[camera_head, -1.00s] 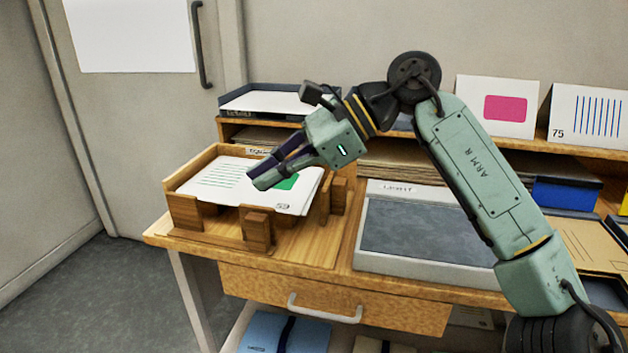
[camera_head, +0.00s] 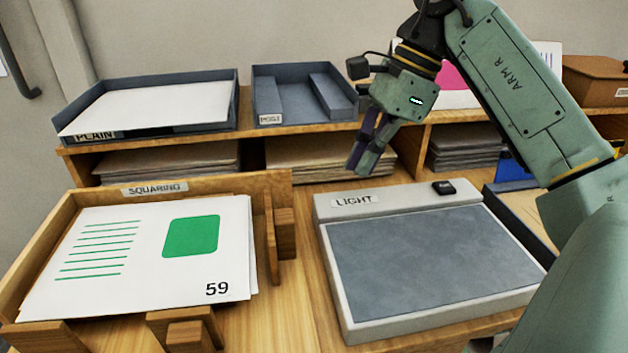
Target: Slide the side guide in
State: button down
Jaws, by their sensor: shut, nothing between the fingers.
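The wooden squaring tray (camera_head: 34,238) stands at the left, labelled SQUARING. A sheet stack (camera_head: 140,270) lies in it, its top sheet marked with green lines, a green block and 59. Lower sheets stick out a little at the right edge. The side guide (camera_head: 271,240), an upright wooden plate with a block handle on its outer side, stands at the stack's right; a narrow gap shows between them. My gripper (camera_head: 360,172) is shut and empty, pointing down behind the light pad, to the right of the side guide and apart from it.
A wooden front block (camera_head: 186,330) stands at the tray's front edge. The LIGHT pad (camera_head: 420,262) lies right of the tray, with bare wood between. Behind are a shelf with paper stacks, the PLAIN tray (camera_head: 222,112) and a grey POST tray (camera_head: 268,90).

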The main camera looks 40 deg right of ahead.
aim_at(283, 217)
jog(key=x, duration=0.9)
jog(key=shift+s+a+f, duration=0.1)
jog(key=shift+s+f, duration=0.05)
jog(key=shift+f, duration=0.2)
jog(key=w+a, duration=0.2)
jog(key=a, duration=0.1)
jog(key=shift+r, duration=0.1)
jog(key=shift+w+a, duration=0.15)
jog(key=shift+a, duration=0.05)
jog(key=w+a, duration=0.1)
jog(key=a+b, duration=0.1)
jog(key=a, duration=0.1)
jog(key=w+a, duration=0.1)
jog(key=shift+w+a, duration=0.2)
jog(key=shift+w, duration=0.15)
